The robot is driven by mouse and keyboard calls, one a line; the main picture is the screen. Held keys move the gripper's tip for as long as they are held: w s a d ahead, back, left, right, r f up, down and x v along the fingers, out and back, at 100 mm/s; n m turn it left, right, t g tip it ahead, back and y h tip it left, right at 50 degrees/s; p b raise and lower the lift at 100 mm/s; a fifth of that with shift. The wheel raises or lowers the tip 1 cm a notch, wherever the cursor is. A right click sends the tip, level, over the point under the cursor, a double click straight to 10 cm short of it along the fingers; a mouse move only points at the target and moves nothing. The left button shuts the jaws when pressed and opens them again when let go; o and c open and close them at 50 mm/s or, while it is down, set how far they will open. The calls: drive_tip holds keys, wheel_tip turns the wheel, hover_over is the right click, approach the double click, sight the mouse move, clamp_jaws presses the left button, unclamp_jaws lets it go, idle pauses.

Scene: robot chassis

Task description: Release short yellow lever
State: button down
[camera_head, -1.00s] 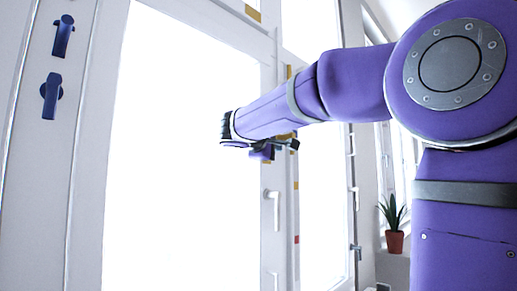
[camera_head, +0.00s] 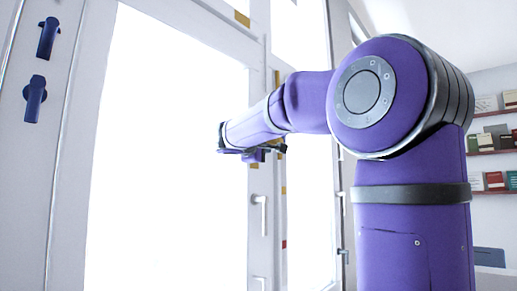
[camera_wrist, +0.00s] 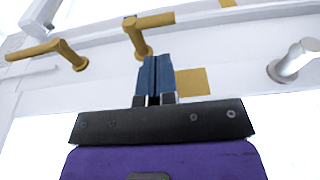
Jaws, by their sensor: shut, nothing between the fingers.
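The wrist view shows two yellow levers on a white frame. The middle yellow lever (camera_wrist: 139,36) looks shorter, with its bar pointing right. The other yellow lever (camera_wrist: 42,50) is longer and points left. My gripper (camera_wrist: 154,62) is shut and empty, its blue fingers together just below the middle lever's base. I cannot tell whether the fingertips touch it. In the head view my arm reaches left to the window frame, and the yellow levers cannot be made out there.
A pale handle (camera_wrist: 294,60) sticks out at right in the wrist view, and a flat yellow square (camera_wrist: 194,82) lies behind the fingers. In the head view are two blue handles (camera_head: 48,38) (camera_head: 35,99), a white window handle (camera_head: 259,214) and bookshelves (camera_head: 493,145) at right.

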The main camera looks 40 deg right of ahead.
sight(280, 155)
drive_tip(key=x, duration=0.8)
drive_tip(key=shift+d+f+h, duration=0.25)
drive_tip(key=shift+d+h, duration=0.05)
drive_tip(key=shift+h, duration=0.2)
idle(0.4)
drive_tip(key=shift+d+f+n+t+h, duration=0.2)
drive_tip(key=shift+d+n+t+h, duration=0.1)
drive_tip(key=shift+h, duration=0.3)
drive_tip(key=shift+w+d+f+n+t+h, duration=0.15)
drive_tip(key=shift+d+n+t+h, duration=0.15)
drive_tip(key=shift+d+t+h, duration=0.5)
drive_tip(key=shift+d+g, duration=0.3)
drive_tip(key=shift+d, duration=0.4)
drive_tip(key=shift+h, duration=0.9)
drive_tip(key=shift+s+x, duration=0.2)
drive_tip(key=shift+x, duration=0.85)
drive_tip(key=shift+s+x, duration=0.2)
drive_tip(key=shift+x, duration=0.9)
